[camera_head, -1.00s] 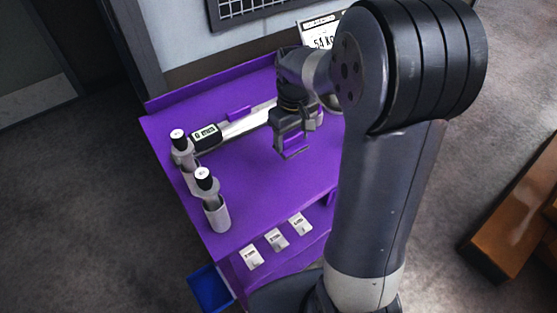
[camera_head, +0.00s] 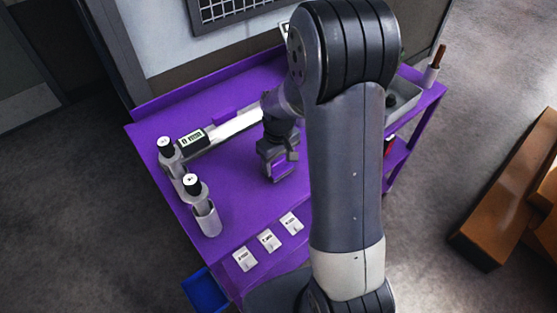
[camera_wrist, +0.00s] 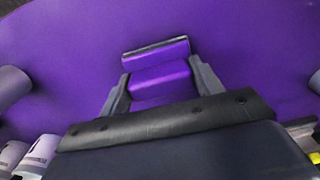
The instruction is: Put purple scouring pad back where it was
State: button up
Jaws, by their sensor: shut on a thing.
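The purple scouring pad (camera_wrist: 160,78) sits between the two fingers of my gripper in the wrist view, with a dark strip along its far edge. My gripper (camera_head: 279,170) is shut on it, above the middle of the purple cart top (camera_head: 235,175). In the head view the pad (camera_head: 281,168) is small and blends with the purple surface, so I cannot tell whether it touches the top. My arm hides part of the cart.
A light bar (camera_head: 235,123), a small display (camera_head: 193,140) and a purple block (camera_head: 224,117) lie at the back. Several white labels (camera_head: 268,240) line the front. A grey tray (camera_head: 405,100) is at the right.

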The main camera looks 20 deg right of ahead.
aim_at(278, 160)
jog(key=o, duration=1)
jog(key=shift+f, duration=0.1)
notch_tip(278, 160, up, 12)
jog(key=shift+r, duration=0.2)
